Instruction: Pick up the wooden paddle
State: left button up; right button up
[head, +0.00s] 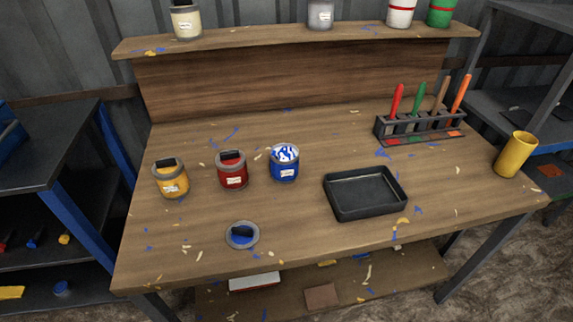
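A dark rack (428,130) stands at the back right of the wooden workbench (290,232) and holds several upright tools. Among them is a brown, wood-coloured one, which looks like the wooden paddle (440,93). It stands between a green-handled tool (418,101) and an orange-handled tool (461,92), and leans slightly right. Its lower part is partly hidden by the rack. A red-handled tool (397,101) stands at the rack's left end. Neither of my grippers is in view.
A yellow cup (515,155) stands right of the rack. A black tray (365,206) lies in front of it. Yellow (171,183), red (232,175) and open blue (284,166) cans stand left. A lid (242,235) lies near the front. A shelf (290,38) overhangs the back.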

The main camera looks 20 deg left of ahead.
aim_at(439, 97)
jog(key=z, duration=1.9)
jog(key=i, duration=1.8)
jog(key=u, duration=2.85)
